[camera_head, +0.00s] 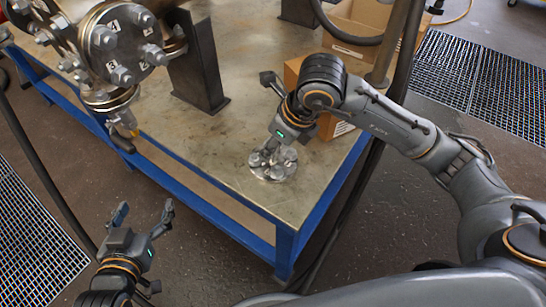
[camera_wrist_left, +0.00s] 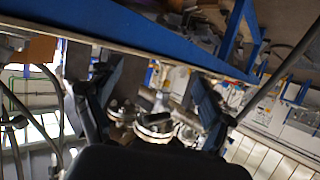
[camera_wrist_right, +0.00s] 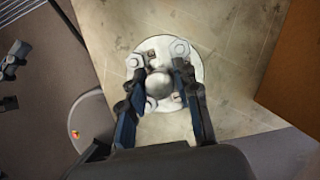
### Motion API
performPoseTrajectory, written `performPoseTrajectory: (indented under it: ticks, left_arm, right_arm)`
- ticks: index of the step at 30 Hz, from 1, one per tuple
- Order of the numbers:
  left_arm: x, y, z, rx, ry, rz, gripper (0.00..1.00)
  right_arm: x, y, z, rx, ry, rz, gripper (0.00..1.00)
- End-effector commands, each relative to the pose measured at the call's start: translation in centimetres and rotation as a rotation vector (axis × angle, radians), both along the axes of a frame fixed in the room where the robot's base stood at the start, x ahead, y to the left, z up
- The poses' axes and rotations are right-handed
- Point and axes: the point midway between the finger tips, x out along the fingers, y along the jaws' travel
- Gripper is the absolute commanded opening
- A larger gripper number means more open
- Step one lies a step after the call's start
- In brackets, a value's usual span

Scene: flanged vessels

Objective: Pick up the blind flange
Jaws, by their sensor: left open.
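The blind flange (camera_head: 272,165) is a round metal disc with bolts around its rim and a rounded knob in the middle. It lies flat near the table's front corner and shows from above in the right wrist view (camera_wrist_right: 188,60). My right gripper (camera_head: 270,150) points down at it from above. In the right wrist view its fingers (camera_wrist_right: 160,75) are drawn in closely on both sides of the knob, with no clear gap. My left gripper (camera_head: 144,208) is open and empty, in front of the table at the lower left. Its spread fingers show in the left wrist view (camera_wrist_left: 145,85).
A flanged vessel (camera_head: 122,45) with numbered bolts stands at the table's left, beside a dark upright support (camera_head: 197,65). A cardboard box (camera_head: 292,72) stands behind my right gripper. The blue-framed table (camera_head: 225,140) has bare room left of the flange.

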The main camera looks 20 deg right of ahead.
Motion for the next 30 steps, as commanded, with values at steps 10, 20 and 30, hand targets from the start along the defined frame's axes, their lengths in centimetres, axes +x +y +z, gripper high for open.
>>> performPoseTrajectory:
  ticks: [10,20,30]
  left_arm:
    - [0.0,0.0,0.0,0.0,0.002,0.0,0.81]
    - [-0.5,0.2,-0.7,0.012,0.052,0.003,0.81]
    - [-3.7,1.7,-4.2,0.069,0.293,0.022,0.81]
  right_arm:
    - [0.1,0.0,0.2,0.004,-0.006,0.0,0.0]
    - [0.1,0.0,1.1,0.003,-0.008,0.0,0.0]
    - [-0.5,-0.3,4.4,0.003,-0.009,0.001,0.0]
